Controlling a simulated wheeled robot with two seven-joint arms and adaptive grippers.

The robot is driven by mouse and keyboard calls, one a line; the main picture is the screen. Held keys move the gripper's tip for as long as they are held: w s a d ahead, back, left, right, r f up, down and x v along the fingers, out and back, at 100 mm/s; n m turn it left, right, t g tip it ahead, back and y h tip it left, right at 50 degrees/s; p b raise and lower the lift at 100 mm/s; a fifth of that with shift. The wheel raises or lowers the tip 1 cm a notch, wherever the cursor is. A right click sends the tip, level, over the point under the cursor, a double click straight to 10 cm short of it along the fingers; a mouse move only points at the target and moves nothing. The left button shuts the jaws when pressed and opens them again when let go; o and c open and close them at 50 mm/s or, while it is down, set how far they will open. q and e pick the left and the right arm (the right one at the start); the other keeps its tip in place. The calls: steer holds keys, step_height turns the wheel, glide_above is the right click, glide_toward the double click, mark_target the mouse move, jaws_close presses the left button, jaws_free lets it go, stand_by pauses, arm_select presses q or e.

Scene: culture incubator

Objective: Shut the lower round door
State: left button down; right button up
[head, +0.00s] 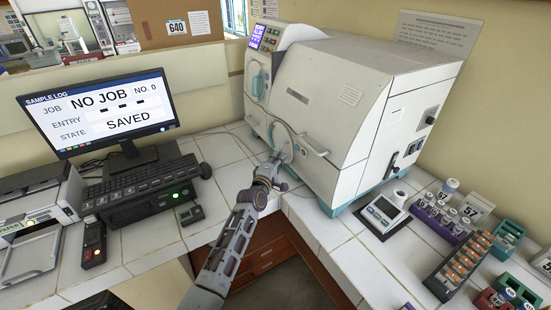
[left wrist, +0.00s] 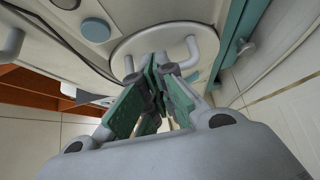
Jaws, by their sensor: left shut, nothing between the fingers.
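The white incubator (head: 335,95) stands on the tiled counter at the back. Its lower round door (head: 283,137) is a pale disc low on the front face; I cannot tell if it is fully seated. In the left wrist view the round door (left wrist: 205,42) shows at the top, with a bent handle (left wrist: 191,50) standing out from it. My left gripper (head: 274,162) is shut and empty, its fingertips at the lower part of this door. Its green-padded fingers (left wrist: 158,62) meet close to the handle; contact is unclear. My right gripper is out of view.
An upper round port (head: 257,82) with teal trim sits above. A bar handle (head: 314,152) juts out right of the lower door. A scale (head: 383,212) and tube racks (head: 462,262) stand right; monitor (head: 97,108) and keyboard (head: 140,179) stand left.

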arm_select(q)
steer(key=shift+d, duration=0.15)
stand_by(0.3)
steer(key=v, duration=1.2)
stand_by(0.7)
stand_by(0.5)
